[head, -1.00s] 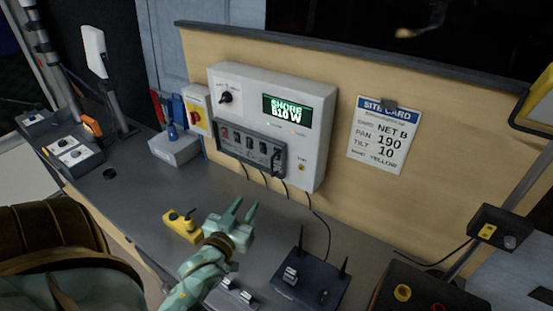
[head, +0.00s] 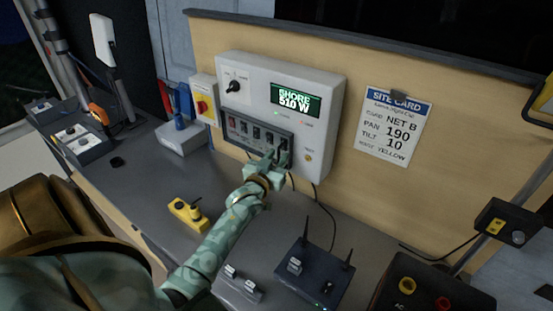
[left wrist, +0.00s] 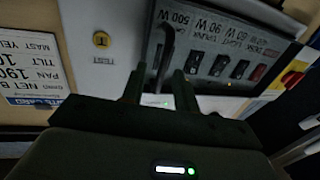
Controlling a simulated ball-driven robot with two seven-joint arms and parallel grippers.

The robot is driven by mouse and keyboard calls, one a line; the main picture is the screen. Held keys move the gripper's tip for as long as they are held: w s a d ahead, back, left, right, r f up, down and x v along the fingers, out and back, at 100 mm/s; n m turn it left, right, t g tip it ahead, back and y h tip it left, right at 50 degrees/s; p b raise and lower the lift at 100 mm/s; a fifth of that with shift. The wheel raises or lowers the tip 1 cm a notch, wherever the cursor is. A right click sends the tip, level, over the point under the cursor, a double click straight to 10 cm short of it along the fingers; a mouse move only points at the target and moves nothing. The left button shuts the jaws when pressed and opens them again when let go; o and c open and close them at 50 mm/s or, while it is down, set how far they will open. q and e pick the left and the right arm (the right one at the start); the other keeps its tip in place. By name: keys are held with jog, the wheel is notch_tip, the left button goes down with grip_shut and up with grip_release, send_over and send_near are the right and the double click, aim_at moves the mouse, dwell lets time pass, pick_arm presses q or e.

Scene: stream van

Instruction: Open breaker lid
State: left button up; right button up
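The breaker lid (head: 240,139) is a dark, see-through cover over a row of breakers on the white power panel (head: 320,110). It looks closed. My left gripper (head: 277,157) is at the lid's right end, fingers pointing at the panel. In the left wrist view, the picture is turned over and the lid (left wrist: 225,35) fills the upper right. A dark curved handle (left wrist: 166,45) runs between the two fingers of my left gripper (left wrist: 159,76). The fingers are apart, with gaps showing beside the handle. My right gripper is not in view.
The panel has a green display (head: 296,98) and a black knob (head: 233,87). A yellow-and-red switch box (head: 203,98) is at its left. On the desk are a yellow control (head: 187,214) and a dark box with two antennas (head: 312,272). Cables hang below the panel.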

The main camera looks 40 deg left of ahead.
pick_arm(q)
grip_shut()
jog(key=shift+s, duration=0.15)
